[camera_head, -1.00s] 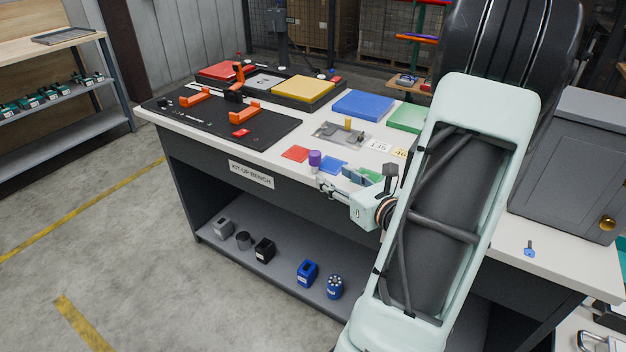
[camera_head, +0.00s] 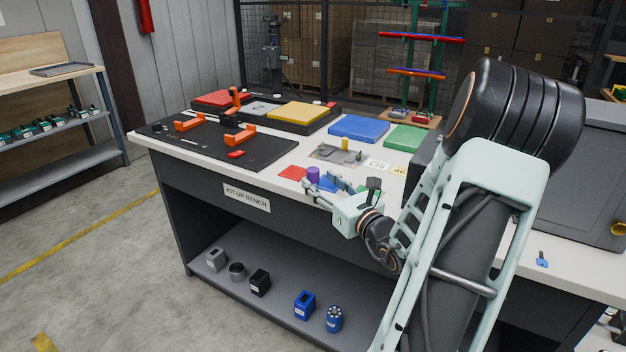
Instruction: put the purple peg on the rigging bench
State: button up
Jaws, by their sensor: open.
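The purple peg (camera_head: 313,175) stands upright near the front edge of the white-topped bench labelled KIT-UP BENCH (camera_head: 247,198), by a red pad and a blue pad. My gripper (camera_head: 321,189) is open at the bench's front edge, its fingers pointing left, close beside the peg. I cannot tell whether a finger touches the peg or is around it. My wrist hides part of the pads behind it. No bench in view has a readable rigging label.
The bench top holds a black board (camera_head: 220,146) with orange brackets, a grey fixture (camera_head: 338,155), a blue pad (camera_head: 358,128), a green pad (camera_head: 405,137) and a grey cabinet (camera_head: 572,185). Several blocks lie on the lower shelf. A wooden-topped rack (camera_head: 55,82) stands at left; floor between is clear.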

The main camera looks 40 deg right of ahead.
aim_at(316, 179)
jog(key=w, duration=0.3)
jog(key=shift+w+r+b, duration=0.1)
jog(key=shift+w+b, duration=0.25)
jog(key=shift+w, duration=0.05)
grip_shut()
